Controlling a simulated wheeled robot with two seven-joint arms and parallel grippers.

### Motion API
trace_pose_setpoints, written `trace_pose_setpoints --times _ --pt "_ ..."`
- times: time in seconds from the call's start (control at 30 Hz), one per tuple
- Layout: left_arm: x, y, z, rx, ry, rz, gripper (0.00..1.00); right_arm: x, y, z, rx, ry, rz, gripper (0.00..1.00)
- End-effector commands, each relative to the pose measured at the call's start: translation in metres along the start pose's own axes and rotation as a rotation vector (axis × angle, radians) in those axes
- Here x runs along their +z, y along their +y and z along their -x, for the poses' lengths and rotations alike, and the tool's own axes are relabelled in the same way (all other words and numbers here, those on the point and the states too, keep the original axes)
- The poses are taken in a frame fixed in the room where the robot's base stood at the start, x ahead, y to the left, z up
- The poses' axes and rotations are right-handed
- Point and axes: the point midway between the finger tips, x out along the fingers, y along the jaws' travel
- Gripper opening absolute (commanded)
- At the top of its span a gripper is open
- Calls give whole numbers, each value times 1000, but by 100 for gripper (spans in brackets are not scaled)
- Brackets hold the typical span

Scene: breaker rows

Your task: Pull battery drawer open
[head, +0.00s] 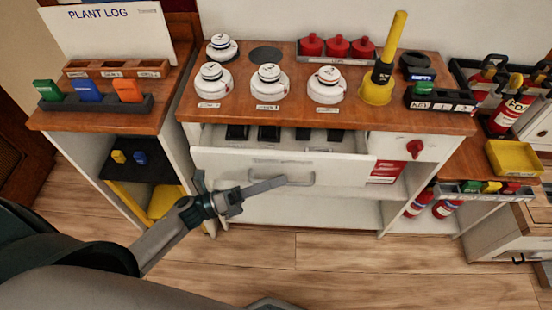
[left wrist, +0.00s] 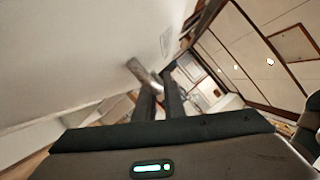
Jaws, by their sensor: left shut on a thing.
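The white battery drawer (head: 245,166) is partly open below the counter, with several black batteries (head: 269,132) showing inside along its back. Its grey bar handle (head: 300,179) is on the drawer front. In the left wrist view the two dark fingers (left wrist: 160,103) close on the end of the grey handle (left wrist: 143,75), beside the pale drawer front (left wrist: 75,65). My right gripper does not show.
The counter (head: 250,105) above holds white round devices (head: 269,82), red ones (head: 337,46) and a yellow-black tool (head: 385,70). A side cabinet (head: 110,118) stands left. Red extinguishers (head: 445,207) stand lower right. The wooden floor (head: 330,265) in front is clear.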

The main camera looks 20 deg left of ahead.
Motion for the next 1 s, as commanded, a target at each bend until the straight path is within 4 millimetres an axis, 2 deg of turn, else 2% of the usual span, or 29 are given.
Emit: trace_pose_setpoints --times 0.03,0.2,0.5,0.7,1.0 --pt "-13 -9 6 2 1 6 0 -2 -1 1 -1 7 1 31" --pt "-48 -34 20 2 0 5 0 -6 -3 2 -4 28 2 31" --pt "-92 -66 38 2 0 1 0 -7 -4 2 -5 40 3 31" --pt "-103 -74 43 1 1 0 0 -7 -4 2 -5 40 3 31" --pt "-105 -75 44 1 1 -1 0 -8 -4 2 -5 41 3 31"
